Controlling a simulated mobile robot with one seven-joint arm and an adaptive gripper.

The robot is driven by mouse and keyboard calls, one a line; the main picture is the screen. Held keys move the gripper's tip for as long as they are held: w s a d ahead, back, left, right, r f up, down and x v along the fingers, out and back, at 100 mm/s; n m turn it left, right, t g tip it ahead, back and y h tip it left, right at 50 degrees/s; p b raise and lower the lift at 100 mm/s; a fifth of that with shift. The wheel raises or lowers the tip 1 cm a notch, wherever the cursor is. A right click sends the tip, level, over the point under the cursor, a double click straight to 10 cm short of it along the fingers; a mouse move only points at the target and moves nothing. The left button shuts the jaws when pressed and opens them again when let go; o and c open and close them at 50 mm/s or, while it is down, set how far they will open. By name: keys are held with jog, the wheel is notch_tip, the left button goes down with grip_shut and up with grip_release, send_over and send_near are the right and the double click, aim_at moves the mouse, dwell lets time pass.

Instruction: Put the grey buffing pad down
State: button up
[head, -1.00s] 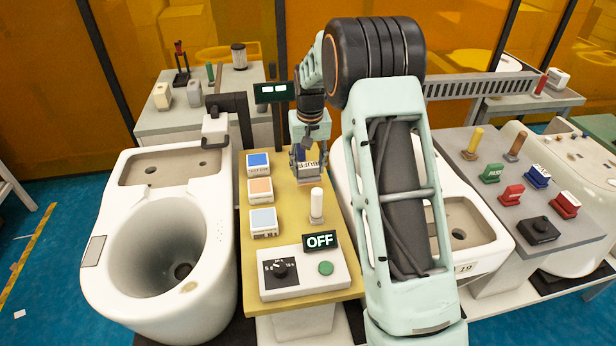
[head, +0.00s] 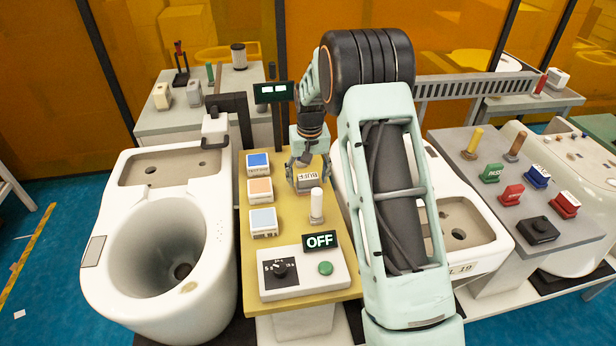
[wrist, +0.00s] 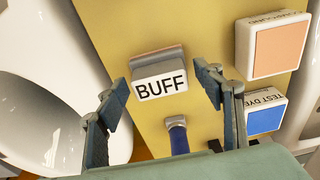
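The grey buffing pad is a small block with a white face lettered BUFF (head: 308,183). It rests on the yellow board (head: 285,240) toward its far end. In the wrist view the grey part (wrist: 158,57) shows behind the white face. My gripper (head: 308,168) is just above and behind the pad. In the wrist view my gripper (wrist: 163,90) has its two fingers spread on either side of the pad, with gaps showing on both sides.
Blue (head: 258,163), orange (head: 259,190) and light-blue (head: 264,222) topped blocks line the board's left side. A white cylinder (head: 317,206) stands close in front of the pad. A control box (head: 302,275) with an OFF display sits nearer. White toilets flank the board.

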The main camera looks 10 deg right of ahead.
aim_at(309, 179)
jog(key=shift+r, duration=0.1)
notch_tip(309, 179, up, 12)
jog(key=s, duration=0.1)
jog(key=shift+s, duration=0.2)
jog(key=shift+r, duration=0.1)
dwell(0.3)
